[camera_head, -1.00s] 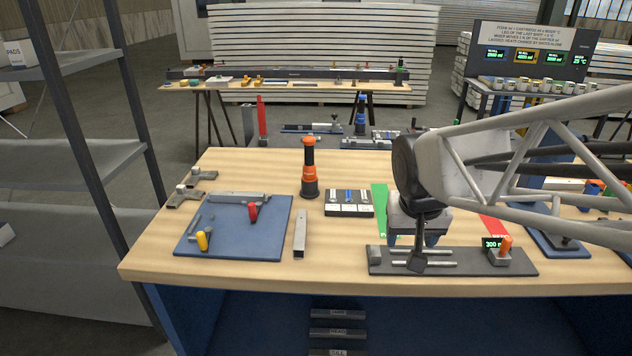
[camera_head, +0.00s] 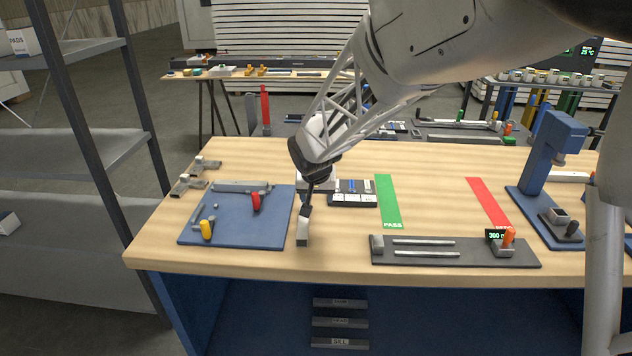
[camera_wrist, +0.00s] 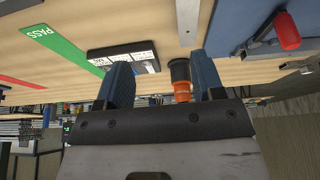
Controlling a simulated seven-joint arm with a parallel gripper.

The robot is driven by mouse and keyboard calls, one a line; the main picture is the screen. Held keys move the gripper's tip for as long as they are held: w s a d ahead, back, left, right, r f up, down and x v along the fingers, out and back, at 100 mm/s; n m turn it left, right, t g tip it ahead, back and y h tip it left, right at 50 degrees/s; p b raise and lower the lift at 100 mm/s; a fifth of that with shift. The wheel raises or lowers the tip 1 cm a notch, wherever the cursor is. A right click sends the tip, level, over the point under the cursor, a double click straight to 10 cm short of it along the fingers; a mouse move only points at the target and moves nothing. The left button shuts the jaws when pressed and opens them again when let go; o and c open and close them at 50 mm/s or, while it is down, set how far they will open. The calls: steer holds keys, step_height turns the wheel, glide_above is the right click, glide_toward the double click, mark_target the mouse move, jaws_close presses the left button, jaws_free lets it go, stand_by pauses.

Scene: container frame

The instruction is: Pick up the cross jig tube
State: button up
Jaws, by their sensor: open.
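A grey square tube (camera_head: 302,236), which I take for the cross jig tube, lies on the wooden bench just right of the blue mat. Its far part is hidden behind my gripper (camera_head: 307,203), which is over it and points down. In the wrist view the tube (camera_wrist: 187,18) shows at the top, ahead of the gap between the two blue fingers and nearer the right one. My gripper (camera_wrist: 161,74) is open, with nothing held between the fingers. Whether a finger touches the tube I cannot tell.
The blue mat (camera_head: 220,234) with red and yellow handles is close on the left. A dark tray (camera_head: 352,199) and the orange-black tool (camera_wrist: 182,82) stand nearby. A two-rod jig (camera_head: 455,257) is at the front right, and green (camera_head: 388,200) and red strips (camera_head: 490,203) lie behind.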

mark_target(304, 221)
steer(key=w+a+f, duration=0.1)
steer(key=a+f, duration=0.1)
steer(key=w+a+f, duration=0.1)
steer(key=a, duration=0.1)
steer(key=shift+w, duration=0.3)
steer(key=shift+f, duration=0.1)
steer(key=shift+x, duration=1.2)
steer(key=shift+x, duration=2.55)
steer(key=shift+w, duration=0.1)
steer(key=c, duration=1)
steer(key=shift+c, duration=0.2)
